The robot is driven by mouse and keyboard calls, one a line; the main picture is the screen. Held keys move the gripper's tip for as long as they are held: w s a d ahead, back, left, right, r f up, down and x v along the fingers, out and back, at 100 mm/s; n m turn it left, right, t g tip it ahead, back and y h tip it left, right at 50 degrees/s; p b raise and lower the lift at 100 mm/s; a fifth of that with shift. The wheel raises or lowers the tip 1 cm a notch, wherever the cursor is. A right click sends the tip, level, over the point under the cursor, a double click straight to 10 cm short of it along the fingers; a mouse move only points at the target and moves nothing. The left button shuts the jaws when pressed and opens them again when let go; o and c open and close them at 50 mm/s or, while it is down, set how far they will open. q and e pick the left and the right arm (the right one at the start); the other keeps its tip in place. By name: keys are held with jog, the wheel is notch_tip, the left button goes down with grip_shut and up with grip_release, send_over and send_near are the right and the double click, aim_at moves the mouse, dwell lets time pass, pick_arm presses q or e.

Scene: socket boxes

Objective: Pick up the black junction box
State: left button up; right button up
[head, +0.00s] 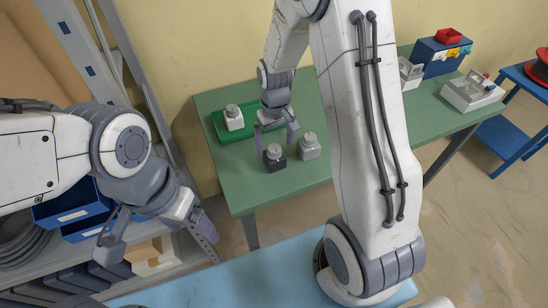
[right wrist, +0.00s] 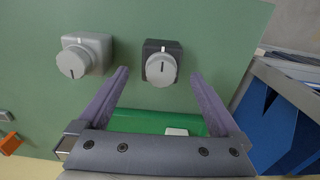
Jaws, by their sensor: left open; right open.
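The black junction box (head: 274,161), with a grey knob on top, stands upright on the green table. In the right wrist view the black junction box (right wrist: 160,64) sits between and just beyond the tips of my right gripper (right wrist: 160,76). In the head view my right gripper (head: 276,139) points down close above it, open and empty. My left gripper (head: 157,238) is open and empty, away from the table, in front of the shelf.
A green tray (head: 216,124) holding a white box (head: 234,121) lies behind the black box. A blue bin rack (head: 436,60) and a light tray (head: 470,93) stand at the table's far right. A shelf (head: 180,262) with blue bins (head: 75,209) is at left.

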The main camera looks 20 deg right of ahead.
aim_at(274, 157)
notch_tip(274, 157, down, 7)
jog(key=shift+a+r+p, duration=0.1)
jog(key=shift+r+p, duration=0.1)
jog(key=shift+p, duration=0.35)
jog(key=c, duration=1.5)
